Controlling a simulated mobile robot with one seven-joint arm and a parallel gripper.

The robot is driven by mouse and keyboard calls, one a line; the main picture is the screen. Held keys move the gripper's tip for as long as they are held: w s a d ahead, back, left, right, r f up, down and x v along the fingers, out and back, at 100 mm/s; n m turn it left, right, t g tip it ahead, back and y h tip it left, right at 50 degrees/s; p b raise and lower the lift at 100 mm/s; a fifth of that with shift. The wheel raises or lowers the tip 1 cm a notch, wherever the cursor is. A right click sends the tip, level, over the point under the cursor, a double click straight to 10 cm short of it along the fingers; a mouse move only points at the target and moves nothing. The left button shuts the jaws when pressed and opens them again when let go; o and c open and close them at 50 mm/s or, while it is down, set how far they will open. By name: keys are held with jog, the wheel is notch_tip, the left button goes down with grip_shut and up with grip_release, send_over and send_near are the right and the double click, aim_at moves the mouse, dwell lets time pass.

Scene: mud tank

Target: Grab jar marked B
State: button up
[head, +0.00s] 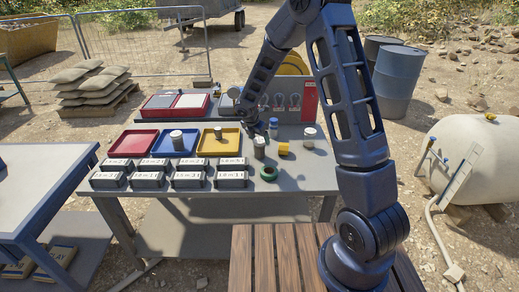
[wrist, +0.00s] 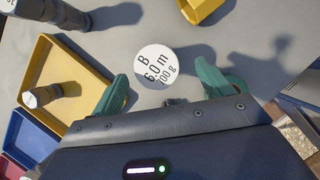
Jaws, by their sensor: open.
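The jar marked B (wrist: 157,66) shows in the wrist view as a round white lid with black print, "B" on its top line. It stands on the grey tabletop, between and a little ahead of the two green fingertips. My gripper (wrist: 163,86) is open around the near side of the lid, with space on both sides and nothing held. In the head view the jar (head: 259,147) appears as a grey upright jar with a pale top, right of the yellow tray. My gripper's fingers are hard to make out there, close above it.
A yellow block (head: 283,148) stands close beside the jar. The yellow tray (wrist: 62,48) holds a small jar (wrist: 40,97), and a dark jar (wrist: 42,12) stands past its corner. Several labelled boxes line the front left.

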aim_at(259, 140)
jog(key=shift+a+x, duration=0.2)
jog(key=shift+x, duration=2.95)
jog(key=shift+w, duration=0.1)
jog(key=c, duration=1.6)
